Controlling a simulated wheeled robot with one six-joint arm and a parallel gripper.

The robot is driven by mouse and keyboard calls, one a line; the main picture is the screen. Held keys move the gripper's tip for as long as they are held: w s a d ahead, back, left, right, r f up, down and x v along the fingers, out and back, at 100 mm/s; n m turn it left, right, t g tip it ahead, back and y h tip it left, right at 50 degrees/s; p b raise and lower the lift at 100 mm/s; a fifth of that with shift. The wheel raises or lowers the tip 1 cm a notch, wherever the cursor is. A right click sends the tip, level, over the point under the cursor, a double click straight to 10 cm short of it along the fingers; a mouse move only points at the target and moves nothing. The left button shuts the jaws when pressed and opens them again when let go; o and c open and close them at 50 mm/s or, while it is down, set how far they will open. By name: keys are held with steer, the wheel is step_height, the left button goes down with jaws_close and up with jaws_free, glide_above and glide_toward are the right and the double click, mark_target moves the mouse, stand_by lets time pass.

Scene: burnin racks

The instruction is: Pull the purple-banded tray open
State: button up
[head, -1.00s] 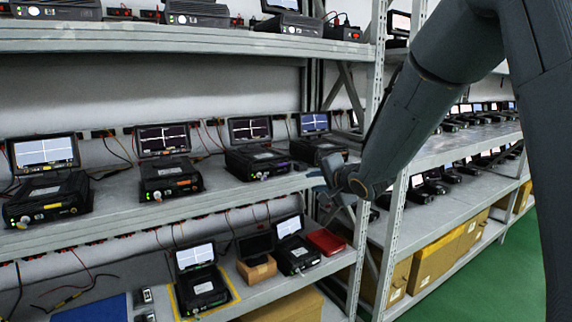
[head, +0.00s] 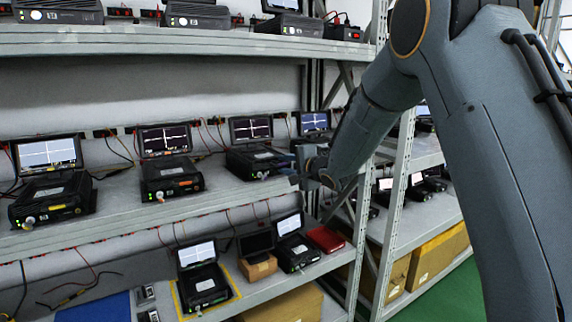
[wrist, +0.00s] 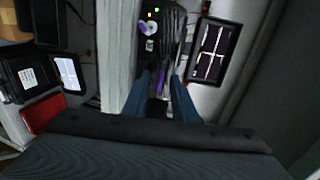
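The purple-banded unit (head: 258,161) is a black box with an upright screen on the middle shelf, third from the left. In the wrist view, the purple band (wrist: 162,76) shows on its front, beside a round silver knob with purple marking and small lights. My gripper (head: 296,178) is at the shelf's front edge, just in front of the unit's right part. In the wrist view, its two blue fingers (wrist: 163,80) stand apart, with the band between and just beyond their tips. I cannot tell whether they touch the front. My gripper partly hides that front in the head view.
An orange-banded unit (head: 171,177) and a yellow-marked unit (head: 52,196) stand to the left on the same shelf. A red box (head: 325,239) lies on the shelf below.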

jaws_close()
stand_by(1.5)
